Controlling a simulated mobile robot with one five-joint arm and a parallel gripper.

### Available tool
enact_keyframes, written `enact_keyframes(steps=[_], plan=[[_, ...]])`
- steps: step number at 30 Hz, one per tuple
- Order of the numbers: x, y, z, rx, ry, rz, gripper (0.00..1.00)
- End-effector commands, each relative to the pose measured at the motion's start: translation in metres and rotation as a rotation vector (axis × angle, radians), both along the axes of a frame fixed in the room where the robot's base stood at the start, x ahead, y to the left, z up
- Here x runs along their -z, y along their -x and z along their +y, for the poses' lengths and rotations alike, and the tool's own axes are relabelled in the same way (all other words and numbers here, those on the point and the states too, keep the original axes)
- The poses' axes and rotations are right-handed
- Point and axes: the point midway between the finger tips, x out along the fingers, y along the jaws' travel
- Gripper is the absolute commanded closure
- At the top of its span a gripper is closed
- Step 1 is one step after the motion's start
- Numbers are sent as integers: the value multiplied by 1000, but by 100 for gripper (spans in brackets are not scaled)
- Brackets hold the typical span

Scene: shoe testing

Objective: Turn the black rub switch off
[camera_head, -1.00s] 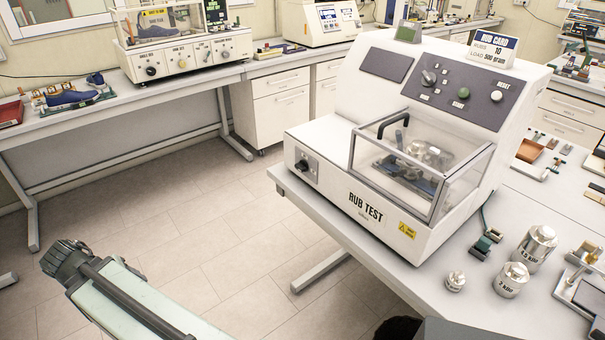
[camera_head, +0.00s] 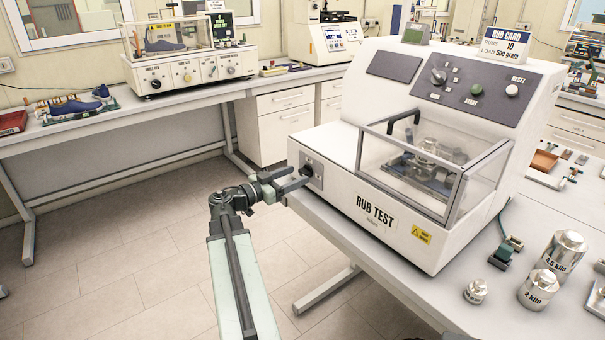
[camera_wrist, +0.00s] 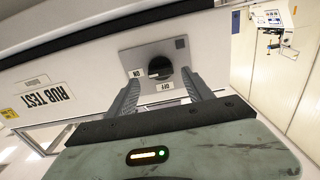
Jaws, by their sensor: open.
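The black rub switch (camera_head: 306,169) is a round knob on a grey plate at the left end of the white RUB TEST machine (camera_head: 341,200). In the wrist view the switch (camera_wrist: 160,68) has an ON label to its left and an OFF label below it. A pale mark on the knob seems to point toward ON. My gripper (camera_head: 287,180) is open in front of the plate. In the wrist view my gripper (camera_wrist: 163,80) has one finger on each side of the knob, with gaps visible; I cannot tell if the tips touch the plate.
The machine has a clear cover (camera_head: 430,165) and a dark upper panel with other knobs. Metal weights (camera_head: 538,290) stand on the table at right. A bench with a blue shoe (camera_head: 68,108) is at left. The floor (camera_head: 130,230) between is open.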

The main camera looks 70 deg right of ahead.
Motion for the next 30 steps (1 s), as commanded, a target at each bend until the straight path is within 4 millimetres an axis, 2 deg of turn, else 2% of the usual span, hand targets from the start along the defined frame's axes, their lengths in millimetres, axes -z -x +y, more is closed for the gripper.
enact_keyframes(steps=[3,6,14,15,17,21,22,23,25,30], plan=[[0,10,-17,2,-1,-1,40],[0,14,-24,0,-1,0,40],[0,17,-26,0,-1,0,40],[0,17,-26,0,-1,0,43],[0,17,-26,0,-1,0,59],[0,17,-26,1,-2,0,98],[1,17,-26,1,-2,0,100],[1,18,-40,6,-2,0,100],[0,18,-32,2,-2,2,100],[1,18,-27,2,-18,25,100]])
